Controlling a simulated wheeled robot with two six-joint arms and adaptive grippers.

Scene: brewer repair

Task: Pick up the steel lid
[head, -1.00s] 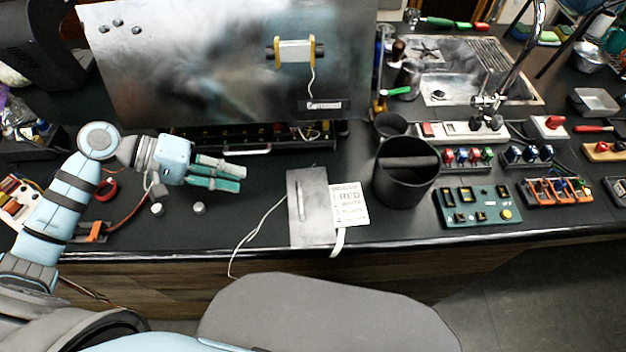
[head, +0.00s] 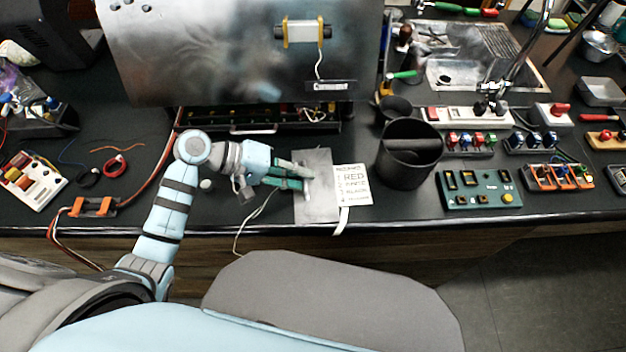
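The steel lid (head: 318,207) is a flat grey plate lying on the dark counter near its front edge, with a thin bar-like handle on top. My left gripper (head: 307,178) reaches in from the left, with its green fingers over the lid's left and middle part, by the handle. The fingers look apart, with nothing clearly held between them. They hide part of the handle, and I cannot tell whether they touch it. My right gripper is not in view.
A printed card (head: 352,184) lies against the lid's right side. A black bin (head: 408,160) stands further right, by a green switch panel (head: 478,190). The large brewer body (head: 240,60) stands behind. A white cord runs left of the lid.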

